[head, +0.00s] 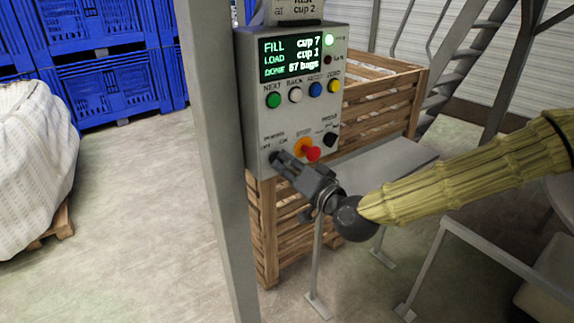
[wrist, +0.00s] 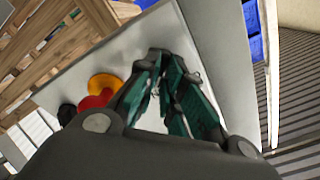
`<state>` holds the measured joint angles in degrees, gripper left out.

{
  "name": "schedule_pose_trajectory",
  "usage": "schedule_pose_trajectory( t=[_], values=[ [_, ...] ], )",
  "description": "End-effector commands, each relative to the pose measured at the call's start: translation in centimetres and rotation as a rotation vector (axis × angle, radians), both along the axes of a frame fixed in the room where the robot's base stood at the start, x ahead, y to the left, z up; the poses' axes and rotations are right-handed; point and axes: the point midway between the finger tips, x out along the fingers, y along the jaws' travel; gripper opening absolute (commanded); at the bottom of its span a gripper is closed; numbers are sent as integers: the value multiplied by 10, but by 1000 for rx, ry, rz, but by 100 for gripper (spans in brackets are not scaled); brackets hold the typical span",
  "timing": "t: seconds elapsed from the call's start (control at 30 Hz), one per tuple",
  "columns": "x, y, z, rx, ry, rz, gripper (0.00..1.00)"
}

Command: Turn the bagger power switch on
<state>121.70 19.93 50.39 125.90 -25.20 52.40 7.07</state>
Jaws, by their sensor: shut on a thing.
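The control box (head: 251,105) is grey and fixed beside a post, with a lit green display. My gripper (head: 279,160) is at the box's lower left, over the spot under the POWER label. The power switch itself is hidden behind my fingers in the head view. In the wrist view my gripper's green-padded fingers (wrist: 172,92) reach the box's pale face (wrist: 215,65) and are closed in on something small at their tips. The red stop button (head: 313,153) on its orange base is just right of my fingers; it also shows in the wrist view (wrist: 92,102).
The black mode knob (head: 330,139) is right of the stop button. Green (head: 274,100), white, blue and yellow buttons run in a row above. A wooden crate (head: 385,100) stands behind the box, and a grey post (head: 215,130) stands to its left.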

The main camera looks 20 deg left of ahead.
Motion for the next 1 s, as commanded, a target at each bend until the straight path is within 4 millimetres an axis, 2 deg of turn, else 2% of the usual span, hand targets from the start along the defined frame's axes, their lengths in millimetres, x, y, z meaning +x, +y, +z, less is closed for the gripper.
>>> schedule_pose_trajectory(
  t=[0.07, 0.1, 0.2, 0.63, 0.77, 1.0],
  values=[
    [1, -1, 1, 2, 0, -3, 0],
    [1, -1, 1, 2, 0, -3, 15],
    [1, 0, 1, 1, -1, -1, 31],
    [-4, -6, 0, 0, -1, -1, 31],
    [-14, -19, 1, 0, 0, -1, 31],
    [-41, -55, 0, 1, 0, -2, 31]
  ],
)
